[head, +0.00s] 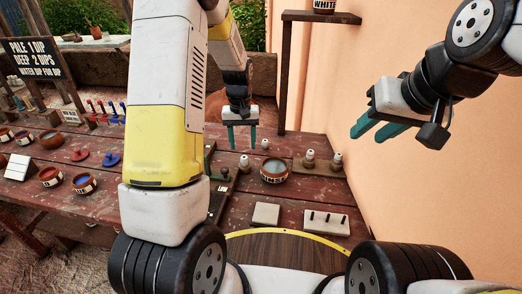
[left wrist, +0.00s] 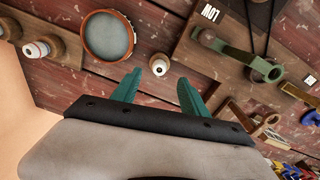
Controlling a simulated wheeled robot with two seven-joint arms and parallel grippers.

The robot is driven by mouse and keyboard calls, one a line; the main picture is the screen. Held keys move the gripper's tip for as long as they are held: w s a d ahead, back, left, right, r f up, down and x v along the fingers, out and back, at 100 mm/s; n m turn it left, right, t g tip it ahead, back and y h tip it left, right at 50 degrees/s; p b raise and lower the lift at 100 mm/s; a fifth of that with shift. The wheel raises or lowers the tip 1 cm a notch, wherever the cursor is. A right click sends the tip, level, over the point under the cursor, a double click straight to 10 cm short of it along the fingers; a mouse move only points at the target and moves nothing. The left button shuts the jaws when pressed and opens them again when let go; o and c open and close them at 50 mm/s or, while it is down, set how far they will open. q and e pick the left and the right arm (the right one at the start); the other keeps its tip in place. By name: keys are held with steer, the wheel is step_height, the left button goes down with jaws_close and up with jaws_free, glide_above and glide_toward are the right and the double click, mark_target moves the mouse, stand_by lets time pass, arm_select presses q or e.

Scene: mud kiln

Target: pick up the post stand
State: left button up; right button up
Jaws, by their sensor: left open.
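The likeliest post stand is a pale block with a row of short dark posts (head: 326,221) on the front right of the table; no label confirms it. It does not show in the left wrist view. My left gripper (head: 242,137) is open and empty, pointing down over the table beyond the block. In the left wrist view its teal fingers (left wrist: 155,88) are apart, with a small white-topped round piece (left wrist: 160,65) just beyond the gap. My right gripper (head: 368,130) is open and empty, raised near the wall.
A round labelled bowl (head: 274,171) and two white-topped pegs on a wooden base (head: 322,169) stand near the left gripper. A plain pale block (head: 266,214) lies beside the posted one. The peach wall (head: 420,190) bounds the right. Bowls and coloured pieces crowd the left table.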

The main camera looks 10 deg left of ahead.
mark_target(244, 157)
arm_select(q)
steer(key=shift+w+d+f, duration=0.1)
steer(key=shift+w+f, duration=0.05)
steer(key=shift+f, duration=0.35)
steer(key=shift+w+d+f, duration=0.1)
steer(key=shift+w+f, duration=0.05)
steer(key=shift+f, duration=0.35)
step_height(244, 157, down, 7)
steer(key=shift+s+a, duration=0.15)
steer(key=shift+c, duration=0.2)
steer(key=c, duration=0.9)
steer(key=shift+o, duration=0.2)
steer(key=shift+r, duration=0.1)
